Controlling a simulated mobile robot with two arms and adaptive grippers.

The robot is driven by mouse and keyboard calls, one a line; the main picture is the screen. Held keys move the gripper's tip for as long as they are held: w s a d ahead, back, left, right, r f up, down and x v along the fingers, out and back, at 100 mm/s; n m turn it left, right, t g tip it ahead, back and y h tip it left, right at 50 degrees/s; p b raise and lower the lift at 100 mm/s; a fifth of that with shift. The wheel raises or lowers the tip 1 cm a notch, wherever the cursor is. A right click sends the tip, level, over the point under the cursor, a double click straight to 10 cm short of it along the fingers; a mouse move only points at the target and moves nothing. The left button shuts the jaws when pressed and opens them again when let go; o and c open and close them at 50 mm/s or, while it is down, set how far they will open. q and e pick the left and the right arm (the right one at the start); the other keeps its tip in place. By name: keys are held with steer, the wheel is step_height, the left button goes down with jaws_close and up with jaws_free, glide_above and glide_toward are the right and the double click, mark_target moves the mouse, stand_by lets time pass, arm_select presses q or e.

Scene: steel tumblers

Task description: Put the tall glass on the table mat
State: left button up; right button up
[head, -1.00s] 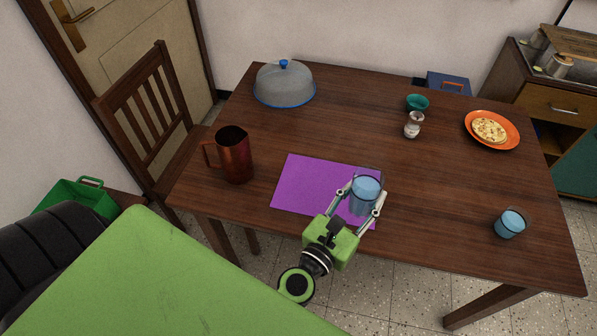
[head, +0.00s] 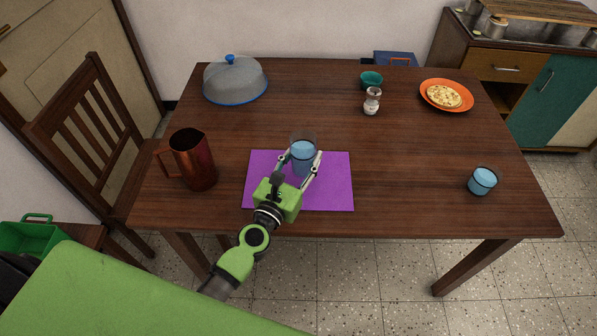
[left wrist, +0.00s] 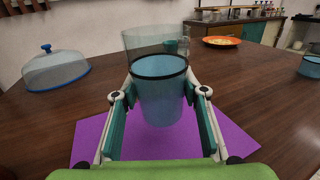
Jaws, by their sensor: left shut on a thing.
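The tall glass (head: 303,156) is clear above and blue below with a dark band. It stands upright between the fingers of my left gripper (head: 301,164), which is shut on it. It also shows in the left wrist view (left wrist: 160,95), with a finger on each side. The purple table mat (head: 332,190) lies flat near the table's front edge. The glass is over the back middle part of the mat; I cannot tell whether its base touches the mat. My left gripper hides part of the mat. My right gripper is not in view.
A copper-red pitcher (head: 194,160) stands left of the mat. A domed cover (head: 235,80) is at the back left. A shaker (head: 372,101), a teal bowl (head: 371,80) and an orange plate (head: 434,101) are at the back. A short blue glass (head: 482,181) stands right.

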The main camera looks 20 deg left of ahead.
mark_target(299, 165)
arm_select(q)
steer(key=shift+w+a+f+b, duration=0.2)
steer(key=shift+w+f+b, duration=0.1)
steer(key=shift+f, duration=0.15)
steer(key=shift+w+a+f+b, duration=0.2)
steer(key=shift+w+f, duration=0.05)
steer(key=shift+f, duration=0.15)
steer(key=shift+w+a+f, duration=0.1)
steer(key=shift+a+f, duration=0.05)
steer(key=shift+a, duration=0.05)
steer(key=shift+w+f+b, duration=0.1)
steer(key=shift+f+b, duration=0.1)
steer(key=shift+b, duration=0.15)
steer(key=f+b, duration=0.3)
steer(key=shift+w+a+f, duration=0.2)
steer(key=shift+a+f, duration=0.05)
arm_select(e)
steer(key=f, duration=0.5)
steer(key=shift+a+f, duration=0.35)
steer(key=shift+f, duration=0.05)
arm_select(q)
steer(key=shift+r, duration=0.1)
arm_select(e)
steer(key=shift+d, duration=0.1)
